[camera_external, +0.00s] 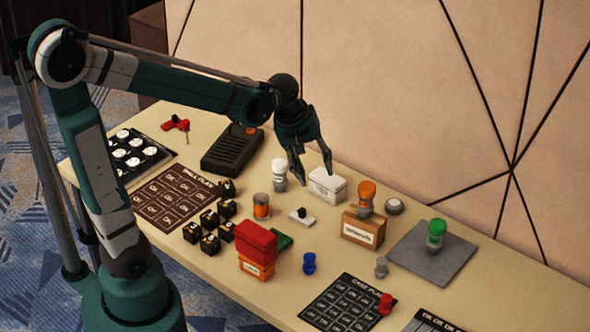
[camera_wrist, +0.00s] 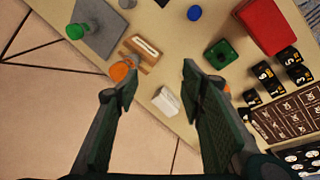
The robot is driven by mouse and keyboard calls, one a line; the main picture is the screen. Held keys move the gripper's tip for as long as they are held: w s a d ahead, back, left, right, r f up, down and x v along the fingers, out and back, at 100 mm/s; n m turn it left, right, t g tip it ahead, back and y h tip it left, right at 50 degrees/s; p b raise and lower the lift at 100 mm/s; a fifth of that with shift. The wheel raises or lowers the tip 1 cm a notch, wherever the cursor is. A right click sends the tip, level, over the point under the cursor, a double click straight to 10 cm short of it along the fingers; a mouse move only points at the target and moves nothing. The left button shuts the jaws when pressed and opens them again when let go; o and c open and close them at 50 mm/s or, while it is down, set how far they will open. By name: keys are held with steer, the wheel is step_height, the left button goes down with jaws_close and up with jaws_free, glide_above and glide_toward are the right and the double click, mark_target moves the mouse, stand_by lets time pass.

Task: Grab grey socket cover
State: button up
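No object in view is clearly marked as a socket cover. Two small grey things could match: a low round grey piece (camera_external: 394,206) just right of the orange-topped bottle, and a small grey peg (camera_external: 381,267) nearer the front; I cannot tell which is meant. A grey piece at the top edge of the wrist view (camera_wrist: 127,3) is probably the peg. My gripper (camera_external: 314,177) is open and empty, above the table near the white box (camera_external: 327,185). In the wrist view, that white box (camera_wrist: 166,101) lies between my spread fingers (camera_wrist: 160,76).
An orange-topped bottle (camera_external: 366,197) stands by a brown labelled box (camera_external: 363,231). A green-topped piece (camera_external: 436,233) is on a grey square mat (camera_external: 462,258). Red and orange boxes (camera_external: 256,246), a blue peg (camera_external: 309,263) and several black cubes (camera_external: 209,219) stand nearer. The wall borders the back.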

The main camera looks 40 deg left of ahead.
steer(key=w+d+f+n+g, duration=0.2)
steer(key=w+d+f+n, duration=0.25)
steer(key=d+f, duration=0.5)
steer(key=n+g+b, duration=0.2)
steer(key=n, duration=0.1)
glide_above(382, 260)
steer(key=a, duration=0.2)
step_height(382, 260, down, 11)
steer(key=shift+d+r, duration=0.15)
steer(key=shift+d+f, duration=0.4)
steer(key=shift+f, duration=0.15)
steer(key=shift+d+f, duration=0.1)
steer(key=shift+f, duration=1.15)
steer(key=shift+d+f+b, duration=0.2)
steer(key=shift+f+b, duration=0.15)
steer(key=shift+f, duration=0.95)
steer(key=shift+d+f+b, duration=0.2)
steer(key=shift+f+b, duration=0.1)
steer(key=shift+f, duration=1)
steer(key=shift+c, duration=0.7)
